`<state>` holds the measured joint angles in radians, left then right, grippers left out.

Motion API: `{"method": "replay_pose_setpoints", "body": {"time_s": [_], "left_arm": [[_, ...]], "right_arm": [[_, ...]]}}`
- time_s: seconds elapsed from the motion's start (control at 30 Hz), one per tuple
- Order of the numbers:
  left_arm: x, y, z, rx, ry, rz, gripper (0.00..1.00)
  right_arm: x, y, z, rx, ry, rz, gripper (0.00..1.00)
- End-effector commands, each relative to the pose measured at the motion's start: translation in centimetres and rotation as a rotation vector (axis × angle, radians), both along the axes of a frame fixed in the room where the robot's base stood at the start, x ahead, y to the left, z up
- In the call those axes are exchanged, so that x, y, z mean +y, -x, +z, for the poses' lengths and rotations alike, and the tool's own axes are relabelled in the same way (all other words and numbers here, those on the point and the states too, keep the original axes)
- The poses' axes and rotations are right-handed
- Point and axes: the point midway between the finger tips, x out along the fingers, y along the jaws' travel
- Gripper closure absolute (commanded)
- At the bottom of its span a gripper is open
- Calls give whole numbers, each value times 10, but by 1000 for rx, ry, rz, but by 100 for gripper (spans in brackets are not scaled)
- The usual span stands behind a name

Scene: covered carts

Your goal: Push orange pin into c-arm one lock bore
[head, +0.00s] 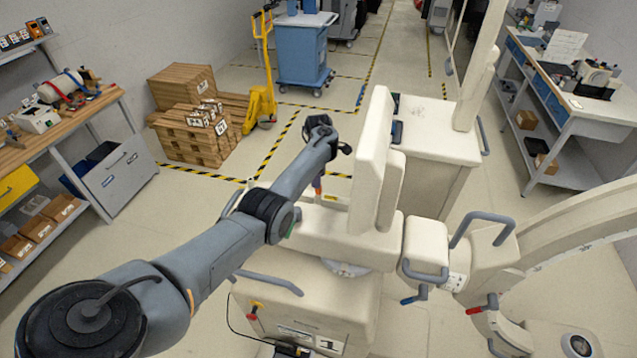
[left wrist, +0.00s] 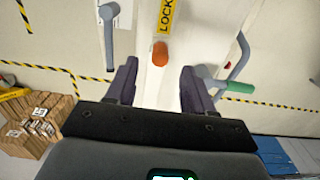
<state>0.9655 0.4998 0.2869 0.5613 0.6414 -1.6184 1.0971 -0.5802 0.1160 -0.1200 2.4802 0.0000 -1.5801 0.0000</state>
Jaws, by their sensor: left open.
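The orange pin (left wrist: 160,53) stands on the cream housing of the c-arm, just below the yellow LOCK label (left wrist: 167,16) in the left wrist view. My left gripper (left wrist: 158,68) is open and empty, with its two dark fingers on either side of the pin's line and apart from it. In the head view, a small bit of orange pin (head: 318,186) shows under my left wrist, on the cream c-arm unit (head: 325,225). The lock bore itself is hidden. My right gripper is out of view.
A grey handle (left wrist: 109,38) and a green-tipped handle (left wrist: 238,87) flank the housing in the left wrist view. In the head view, an upright cream panel (head: 372,160) stands close right of my wrist. The large c-arm arc (head: 570,235) curves at the right.

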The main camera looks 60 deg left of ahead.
Motion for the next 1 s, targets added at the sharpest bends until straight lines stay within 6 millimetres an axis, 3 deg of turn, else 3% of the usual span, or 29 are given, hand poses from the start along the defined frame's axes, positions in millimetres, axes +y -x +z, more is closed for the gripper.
{"method": "replay_pose_setpoints", "body": {"time_s": [0.2,0.4,1.0], "left_arm": [[1,0,35,-2,-2,-1,48],[1,0,53,-1,-1,1,48],[0,0,56,0,0,1,48]], "right_arm": [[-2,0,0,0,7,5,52],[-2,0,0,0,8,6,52],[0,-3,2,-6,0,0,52]]}}
